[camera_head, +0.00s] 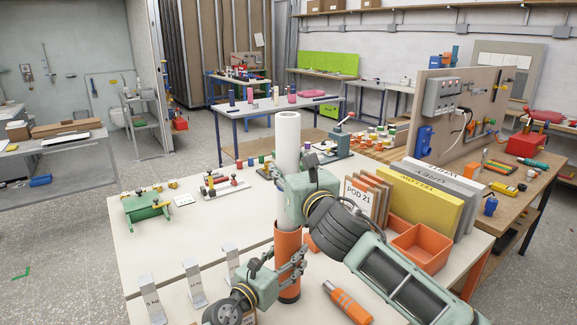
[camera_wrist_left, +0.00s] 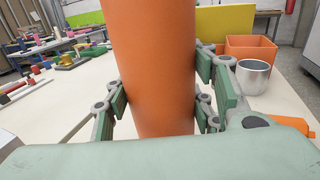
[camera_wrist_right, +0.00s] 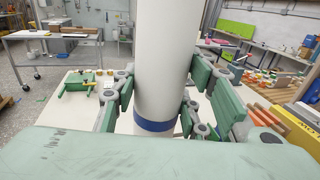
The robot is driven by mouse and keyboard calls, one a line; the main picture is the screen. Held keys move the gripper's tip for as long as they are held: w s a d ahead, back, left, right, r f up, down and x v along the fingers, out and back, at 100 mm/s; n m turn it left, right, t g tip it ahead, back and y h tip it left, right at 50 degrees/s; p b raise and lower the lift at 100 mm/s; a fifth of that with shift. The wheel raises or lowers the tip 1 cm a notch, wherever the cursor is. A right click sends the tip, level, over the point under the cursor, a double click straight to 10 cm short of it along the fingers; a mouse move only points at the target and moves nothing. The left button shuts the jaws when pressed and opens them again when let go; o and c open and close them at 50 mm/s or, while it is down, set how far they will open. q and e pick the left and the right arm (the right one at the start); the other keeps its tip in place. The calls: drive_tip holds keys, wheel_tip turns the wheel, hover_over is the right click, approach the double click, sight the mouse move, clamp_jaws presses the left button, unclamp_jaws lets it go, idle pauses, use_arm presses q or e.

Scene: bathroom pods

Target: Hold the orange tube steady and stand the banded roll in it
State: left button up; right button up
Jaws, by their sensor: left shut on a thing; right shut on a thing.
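The orange tube (camera_head: 287,245) stands upright on the pale table. My left gripper (camera_head: 292,266) is shut around it; the left wrist view shows the fingers on both sides of the tube (camera_wrist_left: 155,70). The long white roll (camera_head: 289,135) is upright above the tube, roughly in line with it. My right gripper (camera_head: 293,200) is shut on the roll. In the right wrist view the roll (camera_wrist_right: 160,60) has a blue band (camera_wrist_right: 155,125) low between the fingers. The head view shows the roll's lower end at the tube's mouth, but I cannot tell whether it is inside.
A metal cup (camera_wrist_left: 253,77) is near the tube in the left wrist view. Grey angled stands (camera_head: 192,280) line the front left. A green fixture (camera_head: 146,207) sits at the left. An orange-handled tool (camera_head: 347,302) lies at the front.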

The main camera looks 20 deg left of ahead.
drive_tip(key=o, duration=1.3)
drive_tip(key=shift+s, duration=0.1)
drive_tip(key=v, duration=1.1)
drive_tip(key=shift+s+d, duration=0.3)
use_arm(q)
drive_tip(key=o, duration=1.2)
